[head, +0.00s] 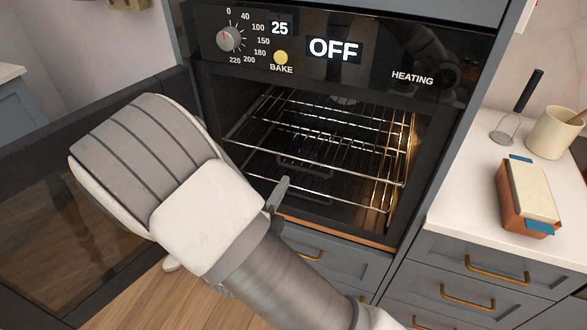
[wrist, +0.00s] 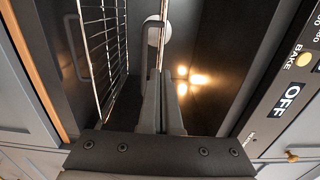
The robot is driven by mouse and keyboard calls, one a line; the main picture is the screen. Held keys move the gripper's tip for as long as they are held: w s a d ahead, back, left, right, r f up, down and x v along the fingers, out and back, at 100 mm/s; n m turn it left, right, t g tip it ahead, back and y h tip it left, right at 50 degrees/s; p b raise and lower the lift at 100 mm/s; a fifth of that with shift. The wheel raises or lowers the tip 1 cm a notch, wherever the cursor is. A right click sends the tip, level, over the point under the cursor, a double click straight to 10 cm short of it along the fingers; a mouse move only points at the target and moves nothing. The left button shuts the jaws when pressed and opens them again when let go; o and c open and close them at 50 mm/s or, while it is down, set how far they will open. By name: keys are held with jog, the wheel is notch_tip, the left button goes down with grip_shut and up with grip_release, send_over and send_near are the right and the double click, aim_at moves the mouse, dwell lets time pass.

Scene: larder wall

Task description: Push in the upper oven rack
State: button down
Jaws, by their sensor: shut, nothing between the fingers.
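The oven (head: 335,48) stands open, with its door (head: 85,220) swung out to the left. The upper rack (head: 350,172) is a wire grid lying across the cavity, its front rail near the opening. In the wrist view the upper rack (wrist: 163,25) shows nearly edge-on, straight beyond my fingers. My gripper (head: 284,185) is shut and empty in front of the opening, below the left part of that rail. My gripper's fingers (wrist: 160,90) point into the cavity; whether they touch the rack is unclear. My wrist hides the lower left of the opening.
Another wire rack (wrist: 97,50) lies below the upper one. A counter (head: 465,155) at right holds an orange dish (head: 522,195), a cream crock (head: 552,132) and a masher (head: 525,100). Drawers with brass handles (head: 497,272) stand below. The open door bounds the left side.

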aim_at(298, 159)
jog(key=x, duration=0.6)
jog(key=shift+w+d, duration=0.15)
jog(key=shift+w, duration=0.25)
jog(key=shift+w+d+r, duration=0.1)
jog(key=shift+w, duration=0.15)
jog(key=p+x, duration=0.2)
jog(key=x, duration=0.2)
jog(key=shift+w+d, duration=0.15)
jog(key=shift+w, duration=0.1)
jog(key=shift+r, duration=0.1)
